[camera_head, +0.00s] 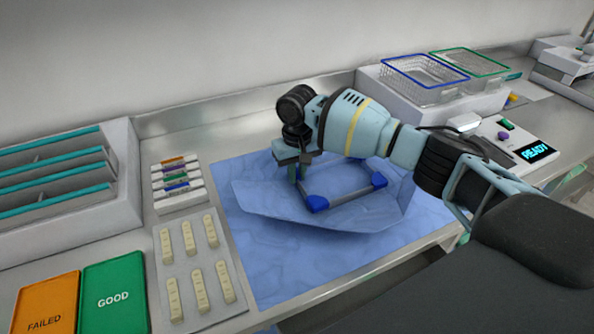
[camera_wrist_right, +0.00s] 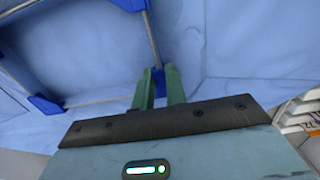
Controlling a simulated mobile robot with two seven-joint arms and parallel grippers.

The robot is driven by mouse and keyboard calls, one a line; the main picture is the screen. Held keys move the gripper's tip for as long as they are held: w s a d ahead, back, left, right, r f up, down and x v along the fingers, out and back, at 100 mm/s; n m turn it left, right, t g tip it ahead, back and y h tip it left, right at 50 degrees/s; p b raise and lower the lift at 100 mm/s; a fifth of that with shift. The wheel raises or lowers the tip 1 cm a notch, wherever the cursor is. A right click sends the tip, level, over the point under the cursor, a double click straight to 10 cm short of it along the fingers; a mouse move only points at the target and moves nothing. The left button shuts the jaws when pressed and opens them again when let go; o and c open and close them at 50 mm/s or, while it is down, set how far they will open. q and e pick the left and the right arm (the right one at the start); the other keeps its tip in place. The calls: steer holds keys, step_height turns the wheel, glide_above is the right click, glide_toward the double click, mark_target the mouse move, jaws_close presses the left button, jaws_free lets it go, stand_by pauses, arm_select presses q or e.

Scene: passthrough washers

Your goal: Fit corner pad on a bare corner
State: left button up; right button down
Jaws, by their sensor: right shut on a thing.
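A metal frame (camera_head: 345,194) lies on an unfolded blue wrap sheet. Blue corner pads sit on its front corner (camera_head: 317,204) and right corner (camera_head: 378,181). The wrist view shows padded corners at the top (camera_wrist_right: 130,4) and left (camera_wrist_right: 45,104). My right gripper (camera_head: 297,174) points down at the frame's left corner. In the wrist view its green fingers (camera_wrist_right: 160,80) are shut on a blue corner pad (camera_wrist_right: 160,76), where two frame rods meet. The fingers hide how far the pad sits on the corner. The remaining corner is behind my arm. My left gripper is not in view.
A blue mat (camera_head: 270,270) lies under the wrap (camera_head: 270,202). Left are a grey tray of pale strips (camera_head: 182,250), GOOD (camera_head: 113,295) and FAILED (camera_head: 48,308) panels, and a slotted rack (camera_head: 55,170). Wire baskets (camera_head: 425,75) and a READY device (camera_head: 520,145) stand right.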

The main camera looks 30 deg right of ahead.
steer(key=c, duration=1.3)
jaws_free()
steer(key=shift+c, duration=0.2)
steer(key=shift+r, duration=0.1)
step_height(320, 180, up, 8)
steer(key=shift+f, duration=0.2)
